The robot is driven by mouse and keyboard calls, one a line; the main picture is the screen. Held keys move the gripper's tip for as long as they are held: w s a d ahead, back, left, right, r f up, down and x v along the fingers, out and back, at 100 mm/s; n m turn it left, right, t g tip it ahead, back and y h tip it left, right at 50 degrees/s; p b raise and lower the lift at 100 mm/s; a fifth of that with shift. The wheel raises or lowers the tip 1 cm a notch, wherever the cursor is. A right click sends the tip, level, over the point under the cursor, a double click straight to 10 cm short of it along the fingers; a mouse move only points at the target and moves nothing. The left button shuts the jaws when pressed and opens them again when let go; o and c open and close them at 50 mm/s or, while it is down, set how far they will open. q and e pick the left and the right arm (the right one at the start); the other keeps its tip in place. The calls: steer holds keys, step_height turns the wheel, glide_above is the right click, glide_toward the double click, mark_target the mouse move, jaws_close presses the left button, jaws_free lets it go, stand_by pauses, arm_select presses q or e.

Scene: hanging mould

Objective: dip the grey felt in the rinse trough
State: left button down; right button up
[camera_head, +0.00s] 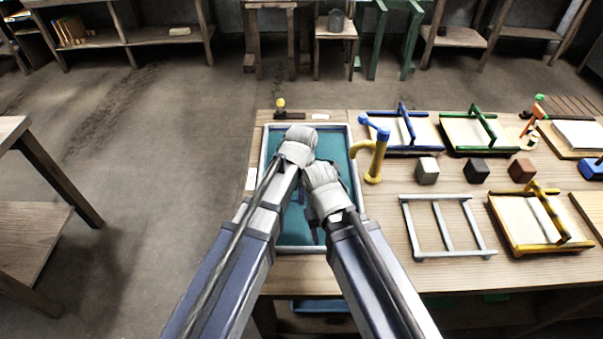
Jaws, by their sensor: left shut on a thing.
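The rinse trough (350,141) is a long pale-rimmed tray with teal liquid, at the left end of the bench. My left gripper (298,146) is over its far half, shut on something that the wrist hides. I cannot make out the grey felt for certain; what the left gripper holds is hidden. My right gripper (323,184) is over the trough beside the left one, close to it. Its fingers are hidden under the wrist, so its opening does not show.
A yellow post with a blue top (376,158) stands right of the trough. A grey cube (427,171), a dark cube (476,171) and a brown cube (522,171) sit on the bench (390,270). An empty grey frame (423,229) lies nearer. Coloured frames lie around them.

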step_height(320, 180, up, 11)
steer(key=p, duration=1)
steer(key=shift+p, duration=0.3)
stand_by(0.6)
